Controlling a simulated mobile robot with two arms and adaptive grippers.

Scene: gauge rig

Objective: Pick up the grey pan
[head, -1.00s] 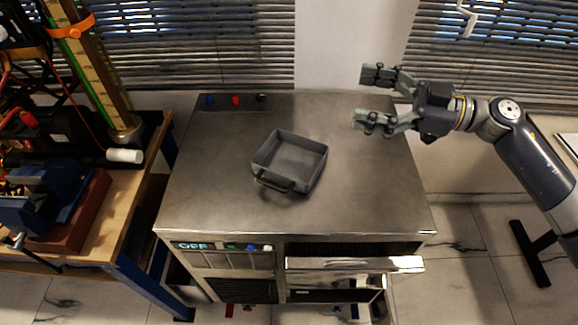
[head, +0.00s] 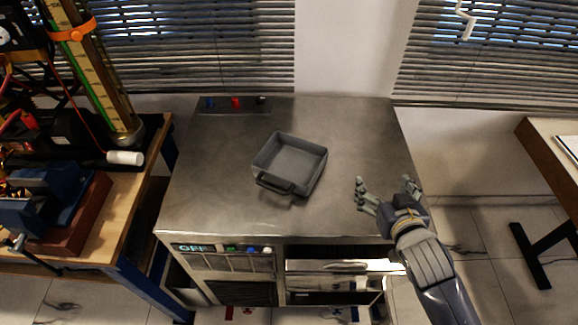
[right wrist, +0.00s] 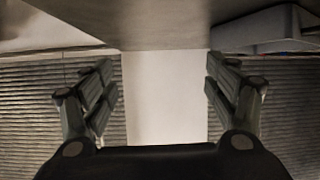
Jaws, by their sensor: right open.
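The grey pan (head: 291,160) is a square, open, empty pan resting on the metal worktop. Its loop handle (head: 275,184) points toward the front. My right gripper (head: 386,184) is open and empty at the right edge of the worktop, to the right of the pan and apart from it, fingers pointing to the back. In the right wrist view its two fingers (right wrist: 164,92) are spread with nothing between them. A grey form at the upper right there looks like the pan (right wrist: 268,27). My left gripper is not in view.
The metal worktop (head: 230,205) is otherwise clear, with small coloured knobs (head: 235,102) at its back left. An open drawer (head: 340,266) sticks out below its front. A cluttered wooden bench (head: 110,220) stands at left, another table (head: 552,150) at right. Blinds hang behind.

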